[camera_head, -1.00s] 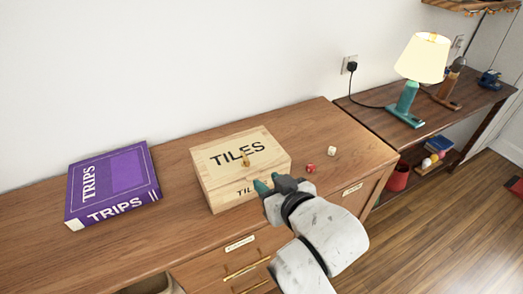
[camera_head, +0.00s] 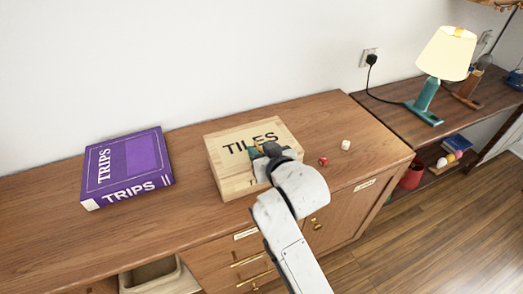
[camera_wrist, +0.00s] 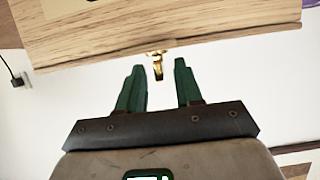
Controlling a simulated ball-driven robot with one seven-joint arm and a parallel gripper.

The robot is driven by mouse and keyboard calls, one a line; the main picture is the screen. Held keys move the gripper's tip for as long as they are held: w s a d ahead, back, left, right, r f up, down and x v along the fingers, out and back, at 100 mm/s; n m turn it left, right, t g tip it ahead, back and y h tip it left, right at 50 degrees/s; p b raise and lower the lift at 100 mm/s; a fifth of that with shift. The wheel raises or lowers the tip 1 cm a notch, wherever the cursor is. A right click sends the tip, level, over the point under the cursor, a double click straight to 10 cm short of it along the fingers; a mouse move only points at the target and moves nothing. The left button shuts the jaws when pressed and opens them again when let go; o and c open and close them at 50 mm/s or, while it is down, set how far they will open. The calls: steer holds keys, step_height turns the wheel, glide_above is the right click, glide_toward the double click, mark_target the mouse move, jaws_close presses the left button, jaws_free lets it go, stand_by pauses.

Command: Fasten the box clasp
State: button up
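The pale wooden TILES box (camera_head: 228,172) stands on the cabinet, its lid apparently down. My gripper (camera_head: 262,151) is over the front part of the lid in the head view and hides part of the lettering and front face. In the wrist view, the box (camera_wrist: 200,22) fills the top. A small gold clasp (camera_wrist: 157,70) sticks out past the box edge. My gripper's green fingers (camera_wrist: 159,66) are open, one on each side of the clasp, with gaps between. I cannot tell whether the clasp is at finger depth.
The wooden cabinet top (camera_head: 60,190) also holds a purple TRIPS book (camera_head: 128,165) at left. A red die (camera_head: 323,161) and a white die (camera_head: 346,145) lie right of the box. A lamp (camera_head: 446,55) stands on the side table. The wall is behind.

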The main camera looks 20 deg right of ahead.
jaws_close()
stand_by(0.3)
